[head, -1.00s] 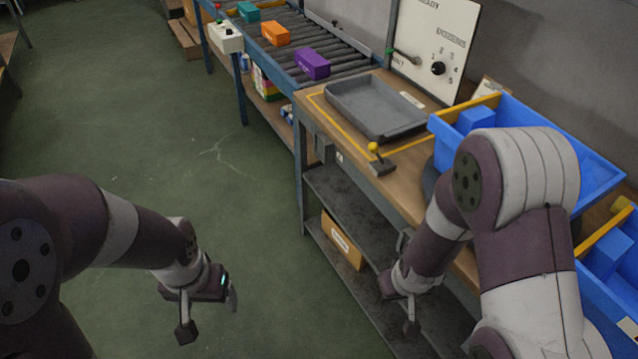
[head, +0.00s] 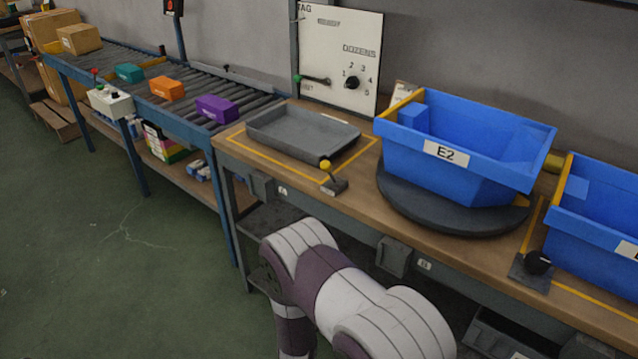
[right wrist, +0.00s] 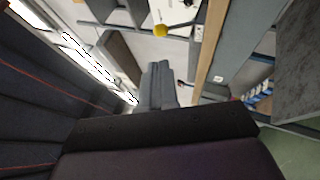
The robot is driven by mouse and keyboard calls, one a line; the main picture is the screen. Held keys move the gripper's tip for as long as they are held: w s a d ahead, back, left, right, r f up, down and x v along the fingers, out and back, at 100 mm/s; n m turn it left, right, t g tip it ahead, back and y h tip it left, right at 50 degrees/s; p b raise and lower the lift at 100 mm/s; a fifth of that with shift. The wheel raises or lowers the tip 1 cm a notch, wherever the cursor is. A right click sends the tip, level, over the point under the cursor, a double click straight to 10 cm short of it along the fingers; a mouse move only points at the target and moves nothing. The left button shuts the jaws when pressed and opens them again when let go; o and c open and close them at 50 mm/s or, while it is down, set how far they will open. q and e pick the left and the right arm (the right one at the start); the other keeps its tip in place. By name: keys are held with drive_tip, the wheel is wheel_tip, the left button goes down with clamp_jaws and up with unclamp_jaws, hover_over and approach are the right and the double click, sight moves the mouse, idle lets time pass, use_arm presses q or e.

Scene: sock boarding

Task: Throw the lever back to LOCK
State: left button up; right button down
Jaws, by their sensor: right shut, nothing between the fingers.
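A short lever with a yellow ball knob (head: 326,165) stands on a small dark base at the front edge of the bench, just in front of the grey tray. Its stick leans up and to the left in the head view. No LOCK label is readable. A yellow ball (right wrist: 160,30), which looks like the same knob, shows beyond my fingertips in the right wrist view. My right gripper (right wrist: 160,82) is shut and empty, apart from the ball. In the head view my right arm is in front of the bench and its gripper does not show. My left gripper is out of view.
A blue bin marked E2 (head: 446,152) stands on a dark turntable (head: 400,200) right of the lever. The grey tray (head: 260,137) lies behind it. A white panel (head: 338,50) with a green-tipped handle and dial stands at the back. A black knob (head: 537,262) is at right.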

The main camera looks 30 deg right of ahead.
approach(325, 170)
drive_tip(key=x, duration=0.6)
drive_tip(key=shift+w+d, duration=0.3)
drive_tip(key=shift+w, duration=0.05)
drive_tip(key=shift+r, duration=0.1)
